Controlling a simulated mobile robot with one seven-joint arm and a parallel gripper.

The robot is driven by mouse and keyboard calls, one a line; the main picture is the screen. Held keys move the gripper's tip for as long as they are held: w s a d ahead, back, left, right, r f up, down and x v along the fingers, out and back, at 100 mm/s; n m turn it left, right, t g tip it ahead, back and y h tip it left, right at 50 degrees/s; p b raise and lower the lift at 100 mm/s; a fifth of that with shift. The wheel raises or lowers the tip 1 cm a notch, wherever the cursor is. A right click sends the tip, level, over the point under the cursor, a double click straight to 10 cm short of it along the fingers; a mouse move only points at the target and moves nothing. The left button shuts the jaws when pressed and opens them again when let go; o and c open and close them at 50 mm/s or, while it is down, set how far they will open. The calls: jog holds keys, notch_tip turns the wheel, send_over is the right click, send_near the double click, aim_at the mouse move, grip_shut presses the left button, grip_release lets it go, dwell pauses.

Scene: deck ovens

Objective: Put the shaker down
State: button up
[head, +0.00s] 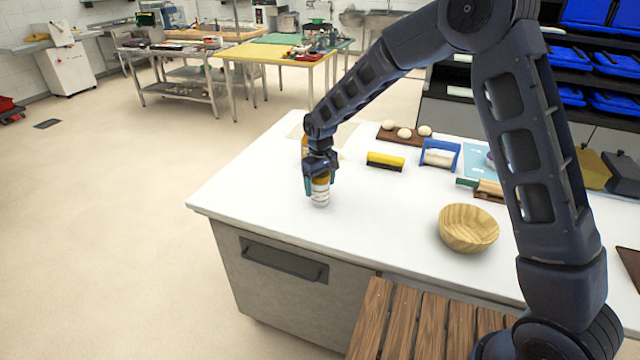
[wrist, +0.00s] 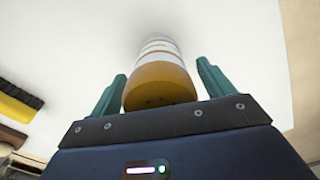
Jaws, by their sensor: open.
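The shaker (head: 320,192) has a white banded body and a yellow-orange top. It stands upright on the white worktop (head: 270,215), near its left end. My gripper (head: 320,182) is above and around its upper part, pointing down. In the wrist view the shaker (wrist: 160,80) lies between the two green fingers of my gripper (wrist: 163,85). The fingers are open, with a gap showing on the right side and a narrower one on the left.
A wooden bowl (head: 468,228) stands to the right. A yellow brush (head: 385,161), a blue-framed tool (head: 440,155), a rolling pin (head: 482,186) and a board with dough balls (head: 404,133) lie farther back. An orange-brown item behind my gripper is mostly hidden. Worktop around the shaker is clear.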

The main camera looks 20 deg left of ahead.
notch_tip(320, 180, up, 12)
jog(key=shift+r, duration=0.1)
dwell(0.4)
jog(key=w+d+r+m+t, duration=0.15)
jog(key=d+r, duration=0.35)
jog(key=d, duration=0.6)
jog(key=w+d+r+m, duration=0.2)
jog(key=d+r, duration=0.3)
jog(key=d, duration=0.6)
jog(key=w+d+r+m+t, duration=0.15)
jog(key=d+r, duration=0.25)
jog(key=d, duration=0.7)
jog(key=s+d+r+m, duration=0.1)
jog(key=s+d+m, duration=0.15)
jog(key=d, duration=0.55)
jog(key=s+d+r+m, duration=0.2)
jog(key=s+d, duration=0.2)
jog(key=d, duration=0.3)
jog(key=s+d+f+m+t, duration=0.1)
jog(key=s+d+f+m, duration=0.2)
jog(key=s+d, duration=0.8)
jog(key=shift+t, duration=0.3)
